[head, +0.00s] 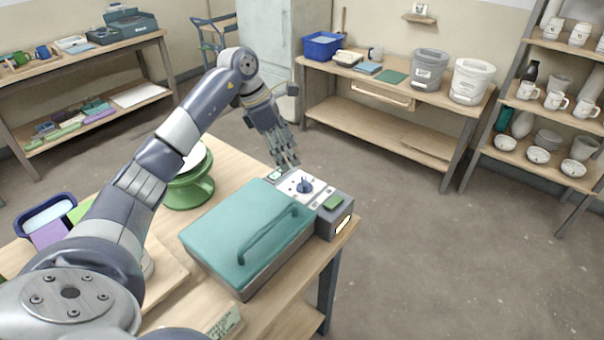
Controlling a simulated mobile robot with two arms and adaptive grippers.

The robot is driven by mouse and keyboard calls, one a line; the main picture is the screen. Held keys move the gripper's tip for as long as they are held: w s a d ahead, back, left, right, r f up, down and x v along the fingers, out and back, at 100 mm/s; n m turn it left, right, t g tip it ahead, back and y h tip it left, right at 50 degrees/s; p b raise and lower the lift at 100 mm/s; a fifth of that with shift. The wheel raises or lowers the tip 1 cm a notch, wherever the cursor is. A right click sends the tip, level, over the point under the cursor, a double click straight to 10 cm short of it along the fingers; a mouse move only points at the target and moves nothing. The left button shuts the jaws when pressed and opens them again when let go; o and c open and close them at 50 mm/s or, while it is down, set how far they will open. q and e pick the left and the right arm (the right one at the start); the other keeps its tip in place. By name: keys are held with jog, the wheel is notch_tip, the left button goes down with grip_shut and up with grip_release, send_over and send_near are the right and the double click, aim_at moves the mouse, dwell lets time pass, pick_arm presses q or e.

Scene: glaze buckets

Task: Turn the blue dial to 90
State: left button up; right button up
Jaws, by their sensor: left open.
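The blue dial (304,187) sits on the pale top panel of a grey control box (336,219) at the right end of the table. Its pointer and scale are too small to read. A green button or block (333,201) is on the box to the right of the dial. My left gripper (287,163) is open, fingers pointing down, just behind and left of the dial in the picture. It looks apart from the dial, and nothing shows between its fingers. My right gripper is not in view.
A teal-lidded case with a raised handle (245,226) stands directly in front of the box. Shelves with mugs and bowls (556,101) are at the right. The floor beyond the table is clear.

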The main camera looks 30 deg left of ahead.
aim_at(304, 181)
pick_arm(q)
jog(key=p+x, duration=0.1)
jog(key=x, duration=0.7)
jog(key=shift+w+d+f+p, duration=0.1)
jog(key=shift+d+f+p, duration=0.2)
jog(key=shift+f+p, duration=0.1)
jog(key=shift+w+d+f, duration=0.15)
jog(key=shift+f, duration=0.45)
jog(key=c, duration=1.1)
